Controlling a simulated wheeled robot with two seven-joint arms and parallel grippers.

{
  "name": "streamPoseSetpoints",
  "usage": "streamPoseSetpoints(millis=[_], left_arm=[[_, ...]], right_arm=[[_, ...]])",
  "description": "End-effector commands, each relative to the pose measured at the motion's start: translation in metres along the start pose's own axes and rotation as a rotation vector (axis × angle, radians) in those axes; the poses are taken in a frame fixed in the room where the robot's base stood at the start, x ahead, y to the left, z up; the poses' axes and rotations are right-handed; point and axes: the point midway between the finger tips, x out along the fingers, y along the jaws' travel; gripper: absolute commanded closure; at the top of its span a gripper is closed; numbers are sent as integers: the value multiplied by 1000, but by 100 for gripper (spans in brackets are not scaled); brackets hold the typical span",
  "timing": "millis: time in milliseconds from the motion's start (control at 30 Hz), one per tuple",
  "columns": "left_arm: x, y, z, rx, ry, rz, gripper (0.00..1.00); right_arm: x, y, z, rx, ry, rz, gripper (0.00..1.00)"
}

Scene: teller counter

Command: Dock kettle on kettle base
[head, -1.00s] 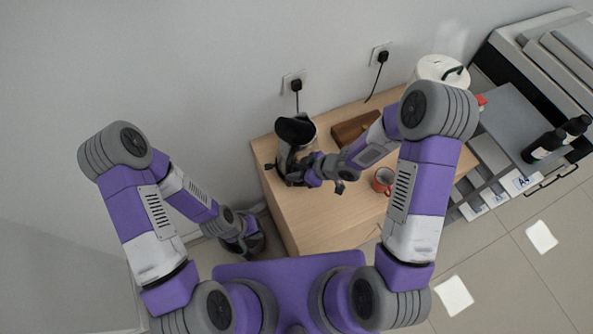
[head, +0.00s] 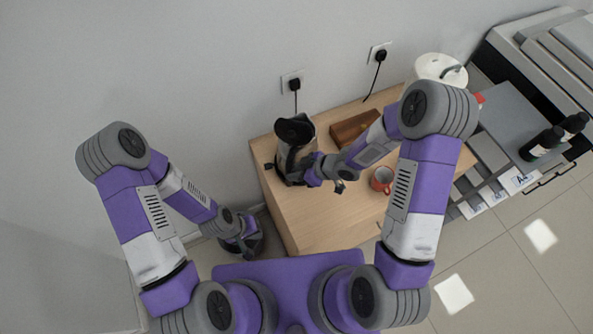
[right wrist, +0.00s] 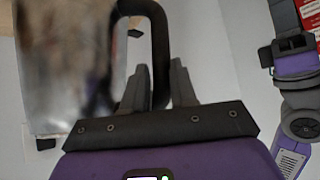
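The kettle (head: 305,151), a silvery body with a black top and handle, stands at the left end of the wooden counter (head: 320,220). In the right wrist view its blurred metal body (right wrist: 70,60) fills the left side. My right gripper (right wrist: 158,80) has its fingers on either side of the black handle (right wrist: 159,35) and appears shut on it. In the head view my right gripper (head: 306,168) is at the kettle's right side. A dark rim shows under the kettle; I cannot tell whether it is the kettle base. My left gripper (head: 250,243) hangs low, left of the counter, apart from the kettle; its fingers are unclear.
A brown wooden box (head: 352,130) and a red mug (head: 382,180) are right of the kettle. A white lidded appliance (head: 438,70) stands at the back right. Two plugged wall sockets (head: 292,82) are behind. The counter's front left is clear.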

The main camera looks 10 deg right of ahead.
Motion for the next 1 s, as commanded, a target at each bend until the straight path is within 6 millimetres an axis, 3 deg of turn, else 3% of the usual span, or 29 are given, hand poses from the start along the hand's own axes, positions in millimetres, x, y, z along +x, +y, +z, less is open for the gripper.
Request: streamPoseSetpoints(millis=[367, 1000], left_arm=[[-2, 1, 0, 0, 0, 0, 100], [-45, 17, 2, 0, 0, 0, 100]], right_arm=[[-2, 0, 4, 11, -11, 0, 65], [-54, 0, 0, 7, -6, 1, 65]])
